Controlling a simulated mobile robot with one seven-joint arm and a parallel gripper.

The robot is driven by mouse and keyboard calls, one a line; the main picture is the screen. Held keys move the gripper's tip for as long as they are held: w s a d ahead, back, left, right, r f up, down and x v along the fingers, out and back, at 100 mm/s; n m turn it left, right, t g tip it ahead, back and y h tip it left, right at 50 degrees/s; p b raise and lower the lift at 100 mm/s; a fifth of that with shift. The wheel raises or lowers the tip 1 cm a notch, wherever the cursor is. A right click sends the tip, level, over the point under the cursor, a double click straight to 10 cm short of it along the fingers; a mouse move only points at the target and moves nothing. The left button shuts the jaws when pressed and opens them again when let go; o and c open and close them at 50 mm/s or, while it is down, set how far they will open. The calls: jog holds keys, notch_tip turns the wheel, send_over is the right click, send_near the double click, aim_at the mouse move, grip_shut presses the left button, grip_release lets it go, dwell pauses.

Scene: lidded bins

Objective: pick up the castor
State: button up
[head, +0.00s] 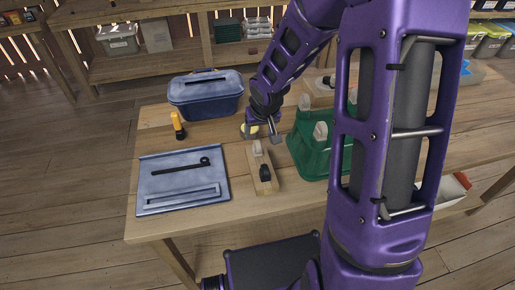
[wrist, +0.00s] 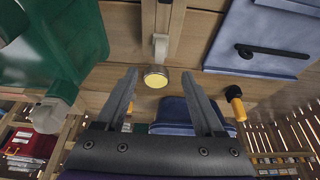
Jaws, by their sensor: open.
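A round yellow wheel-like thing, which I take to be the castor (wrist: 156,77), shows in the wrist view between my fingertips, beyond them. In the head view the castor (head: 249,130) is partly hidden by my gripper (head: 263,130). It sits on the table by the far end of a wooden block. In the wrist view my gripper (wrist: 158,80) has its two grey fingers spread wide with nothing between them. I cannot tell how high it is above the castor.
The wooden block (head: 263,185) carries pale and black parts. A green bin (head: 308,155) stands to its right.

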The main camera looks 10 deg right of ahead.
aim_at(258, 143)
jog(key=x, duration=0.3)
jog(key=shift+w+f+b, duration=0.15)
jog(key=shift+f+b, duration=0.2)
jog(key=shift+s+b+x, duration=0.2)
jog(key=shift+b+x, duration=0.5)
jog(key=shift+x, duration=1.95)
jog(key=shift+c, duration=0.3)
grip_shut()
